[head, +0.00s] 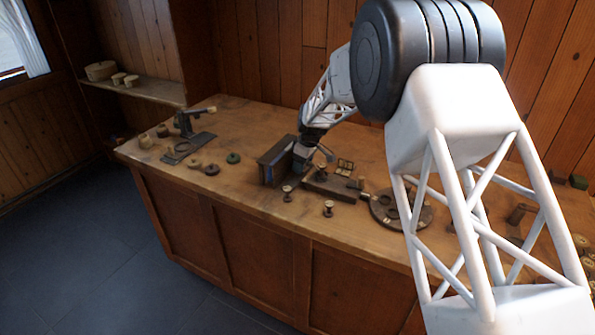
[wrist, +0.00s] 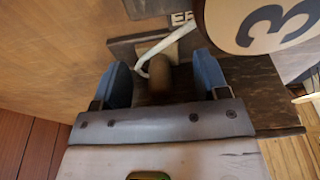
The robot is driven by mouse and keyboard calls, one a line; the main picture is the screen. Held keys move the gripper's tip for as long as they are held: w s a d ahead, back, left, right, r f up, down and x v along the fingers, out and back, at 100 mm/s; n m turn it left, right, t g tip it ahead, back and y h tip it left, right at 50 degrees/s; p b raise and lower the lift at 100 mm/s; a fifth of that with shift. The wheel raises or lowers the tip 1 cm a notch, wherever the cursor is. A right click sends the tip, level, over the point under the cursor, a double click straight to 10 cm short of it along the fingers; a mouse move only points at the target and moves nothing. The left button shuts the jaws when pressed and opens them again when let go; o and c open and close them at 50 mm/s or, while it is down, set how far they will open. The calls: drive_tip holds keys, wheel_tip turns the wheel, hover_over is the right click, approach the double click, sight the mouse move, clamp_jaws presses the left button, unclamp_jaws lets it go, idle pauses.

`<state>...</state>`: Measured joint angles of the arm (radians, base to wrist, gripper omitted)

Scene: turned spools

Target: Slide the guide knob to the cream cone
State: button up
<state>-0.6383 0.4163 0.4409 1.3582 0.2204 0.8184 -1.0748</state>
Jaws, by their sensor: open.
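In the wrist view my gripper (wrist: 162,78) is open, with one blue finger on each side of a brown rounded wooden knob (wrist: 158,78), likely the guide knob. A white cord passes around the knob's upper part. Gaps show between the knob and both fingers. The knob stands over a dark wooden board (wrist: 240,82). In the head view my gripper (head: 308,158) is low over the bench by a dark wooden base (head: 332,187); the knob is not clear there. I cannot pick out the cream cone in either view.
In the wrist view a large spool end marked 3 (wrist: 262,22) stands close at the upper right. On the bench (head: 235,200) a dark upright block (head: 276,160) stands left of my gripper. Small spools (head: 328,208) stand in front and a round dark disc (head: 385,212) lies right.

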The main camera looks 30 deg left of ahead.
drive_tip(key=shift+r, duration=0.15)
drive_tip(key=shift+r, duration=3.3)
clamp_jaws()
drive_tip(key=shift+r, duration=0.1)
drive_tip(key=shift+r, duration=1.9)
